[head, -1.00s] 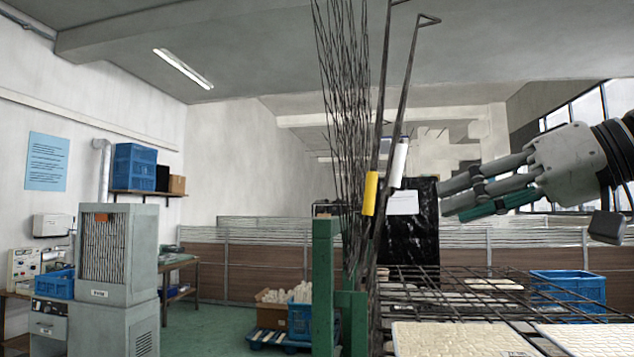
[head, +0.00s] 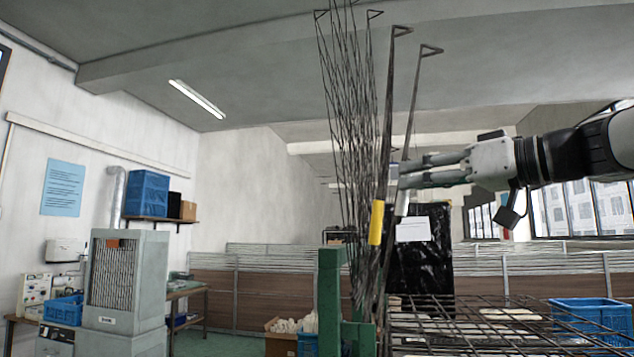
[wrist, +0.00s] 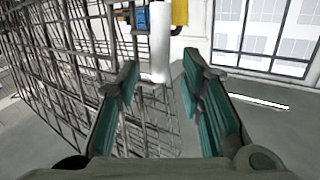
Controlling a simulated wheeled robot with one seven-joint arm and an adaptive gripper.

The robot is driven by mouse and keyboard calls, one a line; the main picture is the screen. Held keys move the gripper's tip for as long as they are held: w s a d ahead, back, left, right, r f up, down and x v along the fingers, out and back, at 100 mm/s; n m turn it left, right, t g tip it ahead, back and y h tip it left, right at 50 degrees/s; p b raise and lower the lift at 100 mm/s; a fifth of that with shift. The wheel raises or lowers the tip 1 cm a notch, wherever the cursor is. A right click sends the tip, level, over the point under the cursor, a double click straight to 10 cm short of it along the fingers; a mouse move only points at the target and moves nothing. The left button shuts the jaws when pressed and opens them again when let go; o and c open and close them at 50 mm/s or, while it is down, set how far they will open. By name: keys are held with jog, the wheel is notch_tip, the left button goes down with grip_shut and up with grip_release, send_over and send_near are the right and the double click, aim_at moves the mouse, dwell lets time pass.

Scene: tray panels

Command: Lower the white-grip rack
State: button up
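The white-grip rack (head: 412,95) is a dark wire frame standing upright and slightly tilted, the rightmost of the raised racks. Its white grip (head: 402,204) is partly hidden by my fingers in the head view. In the wrist view the white grip (wrist: 160,48) lies between and just beyond my two finger pads. My gripper (head: 400,172) reaches in from the right at the grip's height. The wrist view shows the fingers of my gripper (wrist: 160,72) spread apart, with no clear contact on the grip.
A rack with a yellow grip (head: 377,222) stands close to the left of the white one. More raised wire racks (head: 345,120) crowd behind it. A green post (head: 331,300) stands below. A lowered wire rack (head: 470,315) spreads low at right, near a blue crate (head: 592,315).

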aim_at(406, 197)
jog(key=shift+p+x, duration=0.3)
jog(key=shift+x, duration=1.4)
grip_shut()
